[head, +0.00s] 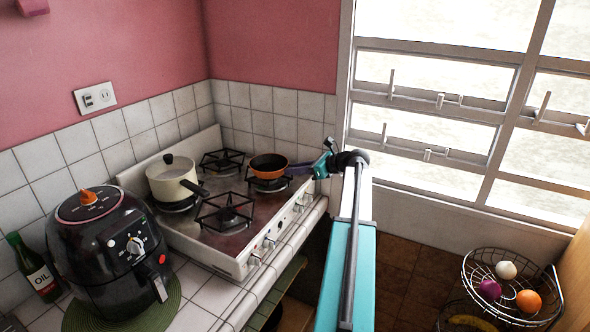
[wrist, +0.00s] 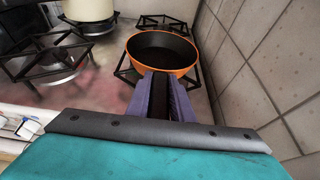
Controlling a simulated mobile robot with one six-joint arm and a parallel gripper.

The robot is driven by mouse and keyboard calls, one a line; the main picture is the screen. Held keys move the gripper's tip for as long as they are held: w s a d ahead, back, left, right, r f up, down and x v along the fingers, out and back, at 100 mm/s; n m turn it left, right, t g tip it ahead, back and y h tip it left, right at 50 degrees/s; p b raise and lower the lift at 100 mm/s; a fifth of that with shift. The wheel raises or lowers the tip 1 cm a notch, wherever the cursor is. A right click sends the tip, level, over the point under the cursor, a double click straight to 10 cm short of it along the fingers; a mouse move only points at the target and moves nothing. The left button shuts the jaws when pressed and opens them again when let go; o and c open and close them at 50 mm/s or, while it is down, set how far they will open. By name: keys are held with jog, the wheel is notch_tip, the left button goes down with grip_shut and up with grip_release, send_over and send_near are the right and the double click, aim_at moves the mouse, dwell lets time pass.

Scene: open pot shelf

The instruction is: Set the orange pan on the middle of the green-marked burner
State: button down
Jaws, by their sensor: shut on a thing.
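The orange pan (head: 268,175), with a dark inside, is level at the right rear of the stove (head: 245,262). It also shows in the wrist view (wrist: 178,71). My gripper (head: 298,169) is shut on the pan's dark handle, with its purple fingers (wrist: 160,98) on either side in the wrist view. The pan is over or on the right burner grate (head: 270,186); I cannot tell whether it touches. The grate's bars stick out around the pan in the wrist view.
A cream pot (head: 172,187) stands on the left burner, its handle pointing toward the middle. The rear burner (head: 222,160) and front burner (head: 226,212) are bare. A black air fryer (head: 105,255) stands left of the stove. A tiled wall (wrist: 265,75) is close right of the pan.

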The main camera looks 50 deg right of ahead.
jog(key=c, duration=1.5)
grip_release()
jog(key=shift+r, duration=0.1)
jog(key=shift+s, duration=0.1)
jog(key=b+v, duration=0.3)
jog(key=v, duration=1)
jog(key=shift+s+d+r+b, duration=0.1)
jog(key=shift+s+r+b, duration=0.05)
jog(key=shift+s+b, duration=0.15)
